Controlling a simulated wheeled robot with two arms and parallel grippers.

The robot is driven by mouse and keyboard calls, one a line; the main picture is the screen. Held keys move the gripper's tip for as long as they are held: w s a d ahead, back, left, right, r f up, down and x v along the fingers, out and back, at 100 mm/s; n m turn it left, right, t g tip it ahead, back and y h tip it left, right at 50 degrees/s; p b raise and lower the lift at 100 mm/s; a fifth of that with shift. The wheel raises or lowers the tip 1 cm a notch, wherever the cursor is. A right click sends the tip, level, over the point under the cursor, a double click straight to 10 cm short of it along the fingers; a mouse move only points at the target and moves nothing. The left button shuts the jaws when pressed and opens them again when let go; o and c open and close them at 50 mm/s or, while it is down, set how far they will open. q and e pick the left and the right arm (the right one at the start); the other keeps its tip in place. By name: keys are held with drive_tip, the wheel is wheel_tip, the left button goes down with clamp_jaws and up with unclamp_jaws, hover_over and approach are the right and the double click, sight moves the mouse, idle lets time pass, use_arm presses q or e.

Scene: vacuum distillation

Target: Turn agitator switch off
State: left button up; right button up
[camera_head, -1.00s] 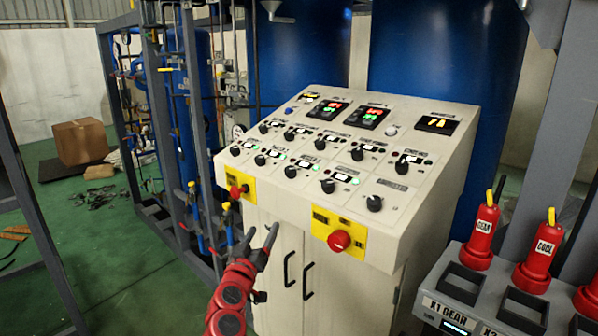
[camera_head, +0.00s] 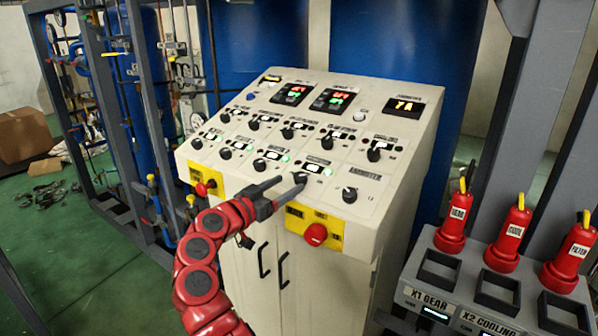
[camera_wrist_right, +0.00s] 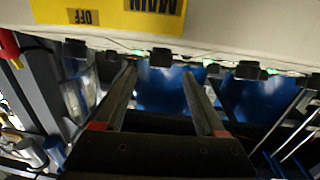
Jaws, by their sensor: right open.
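The cream control panel (camera_head: 330,222) carries rows of black rotary knobs with small labels, mostly too small to read. My right gripper (camera_head: 291,184) is open and empty, its fingertips at a lower-row black knob (camera_head: 300,177). In the right wrist view, a black knob (camera_wrist_right: 160,57) lies between and just beyond the two spread fingers; contact cannot be told. Another black knob (camera_head: 349,194) sits at the row's right end, under a larger label that I cannot read clearly. I cannot tell which knob is the agitator switch. My left gripper is out of view.
A red button (camera_head: 316,234) on a yellow plate sticks out below the fingers, and another red button (camera_head: 203,188) is at the left. A grey rack with red handles (camera_head: 507,238) stands at the right. Metal framing with pipes (camera_head: 130,110) stands at the left.

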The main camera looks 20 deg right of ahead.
sight(298, 177)
drive_tip(key=p+x, duration=0.1)
drive_tip(key=x, duration=0.3)
drive_tip(key=shift+w+d+r, duration=0.15)
drive_tip(key=shift+w+d, duration=0.05)
drive_tip(key=shift+d, duration=0.15)
drive_tip(key=shift+w+d, duration=0.4)
drive_tip(key=shift+d, duration=0.1)
clamp_jaws()
